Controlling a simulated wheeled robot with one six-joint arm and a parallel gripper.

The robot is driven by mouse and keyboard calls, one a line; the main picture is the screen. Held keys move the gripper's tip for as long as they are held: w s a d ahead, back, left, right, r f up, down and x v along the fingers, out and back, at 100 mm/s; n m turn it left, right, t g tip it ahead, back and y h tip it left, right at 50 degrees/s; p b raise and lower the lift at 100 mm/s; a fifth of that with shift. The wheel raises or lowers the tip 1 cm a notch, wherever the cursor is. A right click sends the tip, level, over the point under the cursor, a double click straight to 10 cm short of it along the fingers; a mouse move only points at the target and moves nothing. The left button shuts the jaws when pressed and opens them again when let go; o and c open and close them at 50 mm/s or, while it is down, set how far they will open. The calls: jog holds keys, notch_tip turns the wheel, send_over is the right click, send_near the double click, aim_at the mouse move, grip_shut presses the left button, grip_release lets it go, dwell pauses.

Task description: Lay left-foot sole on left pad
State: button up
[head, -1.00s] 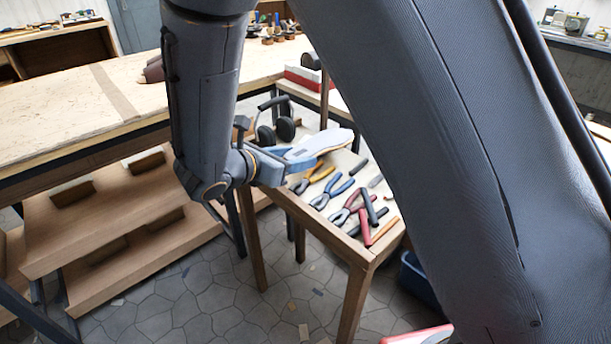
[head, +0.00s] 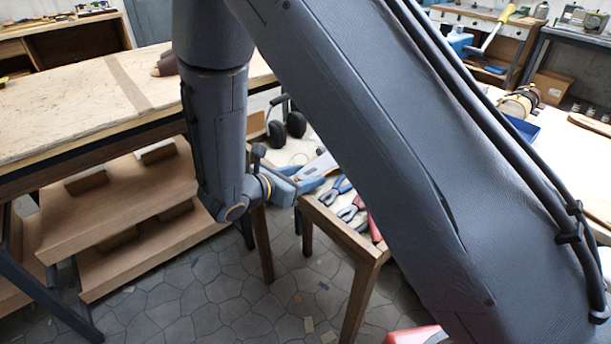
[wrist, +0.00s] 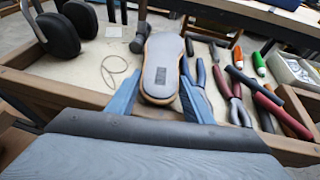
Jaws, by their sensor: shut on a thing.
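A sole (wrist: 161,65) with a grey top, a tan edge and a small dark label is in my gripper, seen in the wrist view. My gripper (wrist: 160,97) is shut on its near end, one blue finger on each side. The sole points away from me, above a small wooden tool table (wrist: 100,88). In the head view, my gripper (head: 297,182) is over the table's left edge, and only a pale part of the sole (head: 321,166) shows; my arm hides the rest. I cannot pick out the left pad in either view.
Several pliers (wrist: 236,100) and other hand tools lie on the small table, right of the sole. Black ear defenders (wrist: 62,30) and a hammer (wrist: 139,25) are at its left. A long pale workbench (head: 60,105) with shelves below stands at left.

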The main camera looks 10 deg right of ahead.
jog(key=shift+f, duration=0.3)
jog(key=o, duration=1.2)
jog(key=shift+r, duration=0.1)
